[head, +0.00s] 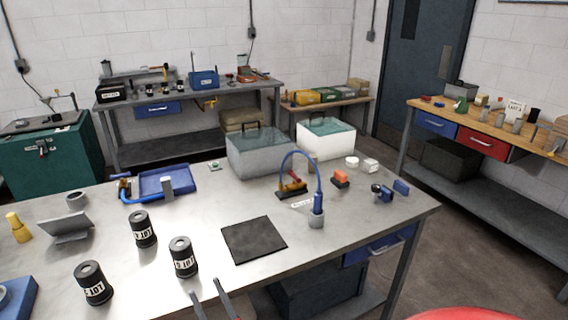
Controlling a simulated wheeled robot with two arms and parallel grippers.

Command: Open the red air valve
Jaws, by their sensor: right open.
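The air valve (292,187) is a small brass-coloured body with a red handle, on a dark base near the back right of the metal table (215,212). A blue hose (300,153) arches from beside it to a blue tool (318,203) standing in a small grey cup. The red handle looks tilted; its exact angle is too small to tell. My right gripper (205,287) shows as two dark, parted fingers at the bottom edge, open and empty. It is in front of and left of the valve, well apart from it. My left gripper is not in view.
Several black labelled canisters (142,229) stand on the left half of the table. A flat black mat (254,240) lies between my gripper and the valve.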

